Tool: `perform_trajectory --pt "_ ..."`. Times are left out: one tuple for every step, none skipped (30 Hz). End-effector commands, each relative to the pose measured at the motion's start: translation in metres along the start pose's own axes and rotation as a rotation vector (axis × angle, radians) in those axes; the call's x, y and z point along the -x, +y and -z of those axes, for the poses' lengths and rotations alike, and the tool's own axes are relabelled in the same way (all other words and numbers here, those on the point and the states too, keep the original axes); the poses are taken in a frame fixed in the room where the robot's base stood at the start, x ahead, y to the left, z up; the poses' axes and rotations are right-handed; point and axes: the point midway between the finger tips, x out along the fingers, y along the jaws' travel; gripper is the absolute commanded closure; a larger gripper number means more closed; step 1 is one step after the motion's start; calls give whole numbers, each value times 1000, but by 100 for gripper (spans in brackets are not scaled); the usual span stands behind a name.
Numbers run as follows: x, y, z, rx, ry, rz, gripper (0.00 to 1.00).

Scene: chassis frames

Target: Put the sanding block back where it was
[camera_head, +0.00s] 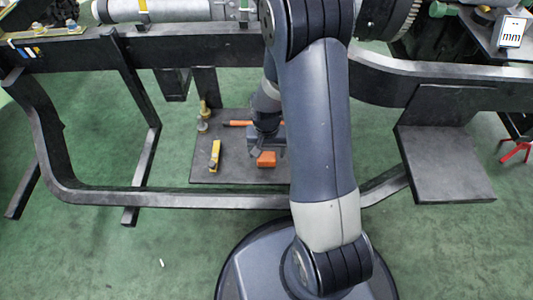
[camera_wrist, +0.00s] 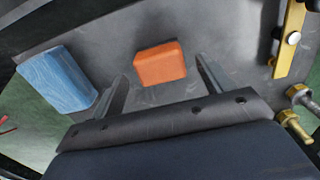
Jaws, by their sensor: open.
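An orange block (camera_head: 266,159), which may be the sanding block, lies on the dark flat board (camera_head: 240,180). In the wrist view the orange block (camera_wrist: 160,63) sits between and just beyond my fingertips. My gripper (camera_wrist: 161,70) is open, with a gap on each side of the block, and holds nothing. In the head view my gripper (camera_head: 266,149) is low over the board by the block, partly hidden by my arm. A blue, rough-looking block (camera_wrist: 57,80) lies to the left in the wrist view; my arm hides it in the head view.
A yellow tool (camera_head: 215,156) and brass-coloured bolts (camera_head: 203,114) are on the left of the board. An orange rod (camera_head: 238,123) lies behind. The black chassis rail (camera_head: 170,199) crosses in front of the board. A grey plate (camera_head: 445,165) is at right. Green floor is open in front.

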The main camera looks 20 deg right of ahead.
Motion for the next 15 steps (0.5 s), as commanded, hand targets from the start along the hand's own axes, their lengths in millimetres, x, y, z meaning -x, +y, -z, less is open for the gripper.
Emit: perform_trajectory --pt "19 0 1 0 5 2 24" --pt "26 0 1 0 4 1 24" --pt "35 0 1 0 5 2 24" --pt "41 0 1 0 4 1 24" --pt "47 0 1 0 4 1 24" --pt "55 0 1 0 5 1 24" --pt "60 0 0 0 3 1 24" --pt "65 0 0 0 3 1 24" --pt "70 0 0 0 4 1 24" --pt "74 0 0 0 2 1 24" --pt "77 0 0 0 2 1 24" --pt "81 0 0 0 2 1 24" --pt "83 0 0 0 2 1 24" --pt "84 0 0 0 2 1 24" --pt "86 0 0 0 1 0 24"
